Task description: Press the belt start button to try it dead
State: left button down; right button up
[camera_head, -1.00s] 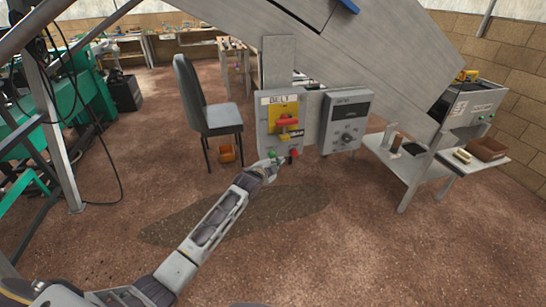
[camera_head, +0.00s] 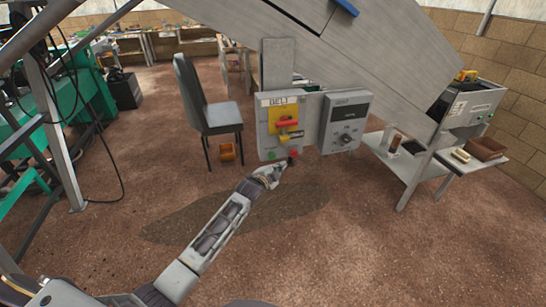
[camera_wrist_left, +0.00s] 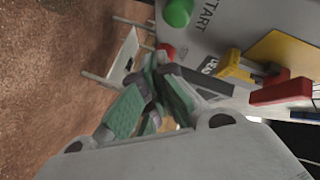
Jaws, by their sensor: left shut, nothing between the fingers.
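The grey belt control box (camera_head: 265,130), marked BELT, has a yellow plate with a red handle (camera_head: 287,121) and a yellow piece below it. Its green start button (camera_head: 271,155) is at the lower left and a red button (camera_head: 293,153) at the lower right. In the left wrist view the green button (camera_wrist_left: 178,12), beside the word START, and the red button (camera_wrist_left: 166,50) both show. My left gripper (camera_head: 282,164) is shut and empty, just below the box's lower edge, nearer the red button. Its green-padded fingers (camera_wrist_left: 158,80) appear clear of the green button. My right gripper is out of view.
A second grey box (camera_head: 345,122) with a dial hangs right of the belt box. A chair (camera_head: 208,105) stands to the left. A side table (camera_head: 400,168) stands to the right. The sloping grey conveyor side (camera_head: 380,60) passes above. The floor in front is open.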

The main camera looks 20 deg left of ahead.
pick_arm(q)
jog(key=shift+s+d+p, duration=0.6)
jog(key=shift+s+p, duration=0.05)
jog(key=shift+s, duration=0.3)
dwell(0.4)
